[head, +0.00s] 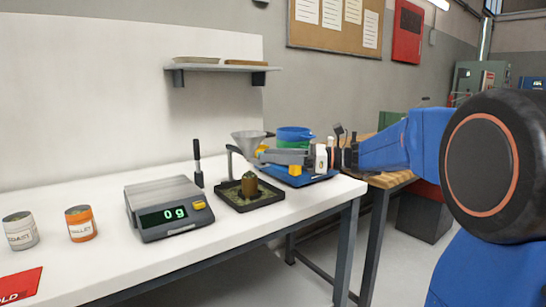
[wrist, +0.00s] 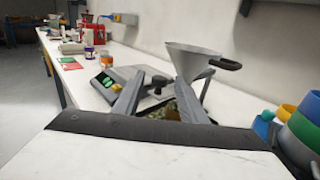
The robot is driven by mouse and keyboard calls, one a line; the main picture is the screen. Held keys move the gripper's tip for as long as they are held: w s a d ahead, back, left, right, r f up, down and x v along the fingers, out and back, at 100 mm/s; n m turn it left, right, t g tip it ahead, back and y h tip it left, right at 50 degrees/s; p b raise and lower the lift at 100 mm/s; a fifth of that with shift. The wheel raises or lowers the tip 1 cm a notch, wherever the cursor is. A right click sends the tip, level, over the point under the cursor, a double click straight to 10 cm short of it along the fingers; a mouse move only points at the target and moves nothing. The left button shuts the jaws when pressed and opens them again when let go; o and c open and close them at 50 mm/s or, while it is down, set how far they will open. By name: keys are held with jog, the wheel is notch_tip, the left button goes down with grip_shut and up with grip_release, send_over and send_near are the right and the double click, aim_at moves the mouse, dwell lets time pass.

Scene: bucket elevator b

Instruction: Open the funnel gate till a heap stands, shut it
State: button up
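A grey funnel (head: 249,141) is held on a stand above a dark tray (head: 272,196). In the wrist view the funnel (wrist: 192,62) is just beyond my right finger, with a black handle (wrist: 226,64) at its right. I cannot make out the gate's position. A brown cup (head: 249,187) with green at its top stands in the tray, below the funnel. Greenish material lies around it. My gripper (head: 268,156) reaches in from the right, beside the funnel's lower part. In the wrist view my gripper (wrist: 157,82) has its fingers apart, with nothing visibly held.
A scale (head: 165,208) reading 0 g stands left of the tray. An orange tin (head: 81,224) and a pale tin (head: 20,231) stand farther left. Coloured bowls (head: 294,134) sit behind my gripper at the right.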

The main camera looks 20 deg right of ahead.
jog(key=shift+a, duration=0.15)
grip_shut()
jog(key=shift+w+a, duration=0.2)
jog(key=shift+w, duration=0.45)
jog(key=shift+w+a, duration=0.15)
jog(key=shift+w, duration=0.5)
grip_release()
jog(key=v, duration=1.7)
jog(key=shift+d, duration=0.2)
jog(key=shift+s, duration=0.1)
